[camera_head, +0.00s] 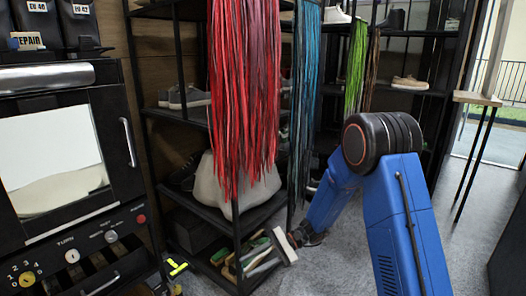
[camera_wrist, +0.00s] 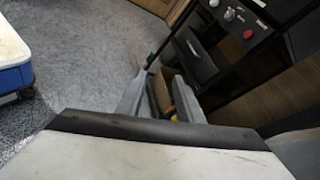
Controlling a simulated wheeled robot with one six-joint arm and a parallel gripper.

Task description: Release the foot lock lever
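A yellow-and-black lever-like piece (camera_head: 177,266), which looks like the foot lock lever, sits low at the right lower corner of the machine in the head view. I cannot tell the lever for certain in the wrist view.
The black machine (camera_head: 72,238) with knobs and a drawer stands at left. A black shelf (camera_head: 213,212) holds shoes, a pale bulky object (camera_head: 235,190) and brushes at its bottom. Red laces (camera_head: 245,90) hang in front. Grey floor (camera_head: 340,262) is open at right.

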